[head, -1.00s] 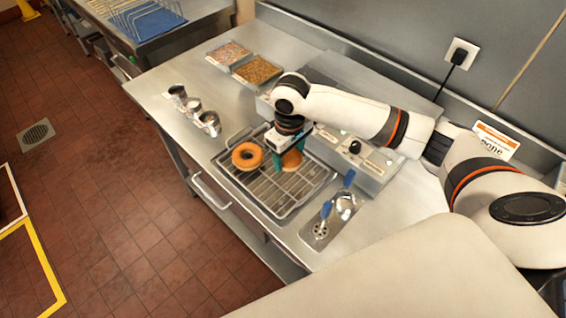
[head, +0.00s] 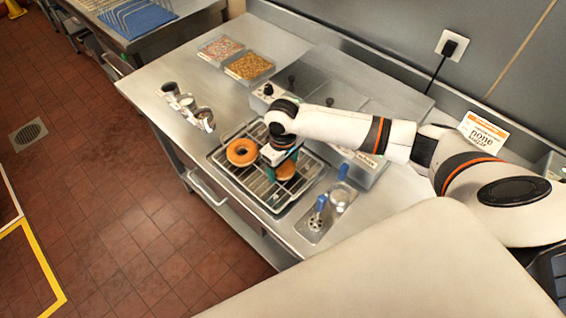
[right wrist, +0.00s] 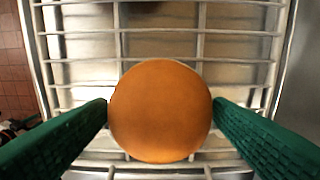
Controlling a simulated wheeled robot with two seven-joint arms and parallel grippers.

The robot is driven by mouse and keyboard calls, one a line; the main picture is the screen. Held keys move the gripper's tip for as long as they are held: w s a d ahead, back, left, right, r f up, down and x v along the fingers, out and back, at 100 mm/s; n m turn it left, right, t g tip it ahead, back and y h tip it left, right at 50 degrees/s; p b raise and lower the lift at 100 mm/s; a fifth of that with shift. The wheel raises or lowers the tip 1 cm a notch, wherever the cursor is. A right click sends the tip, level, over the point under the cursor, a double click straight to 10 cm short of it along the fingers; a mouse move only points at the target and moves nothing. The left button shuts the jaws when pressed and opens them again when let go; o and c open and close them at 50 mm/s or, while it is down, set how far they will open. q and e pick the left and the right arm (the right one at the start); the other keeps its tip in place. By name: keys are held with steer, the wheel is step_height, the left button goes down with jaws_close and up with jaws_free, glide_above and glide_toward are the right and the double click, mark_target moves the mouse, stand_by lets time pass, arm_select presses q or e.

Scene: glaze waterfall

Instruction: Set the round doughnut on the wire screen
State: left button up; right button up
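The round doughnut (head: 286,171), golden brown with no hole, is between the green fingers of my right gripper (head: 282,166). In the right wrist view the doughnut (right wrist: 160,111) fills the gap, with a finger against each side. The wire screen (head: 262,191) lies in a metal tray on the counter, directly below the doughnut. I cannot tell whether the doughnut touches the wires. My left gripper is not in view.
A ring doughnut (head: 242,152) lies on the screen's left part. Small metal cups (head: 188,105) stand at the left, and two topping trays (head: 249,66) at the back. A metal well with blue-handled tools (head: 320,204) is right of the screen.

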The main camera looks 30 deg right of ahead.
steer(key=shift+o, duration=0.8)
step_height(320, 180, up, 12)
steer(key=b, duration=0.1)
steer(key=shift+r+b, duration=0.2)
steer(key=shift+b, duration=0.2)
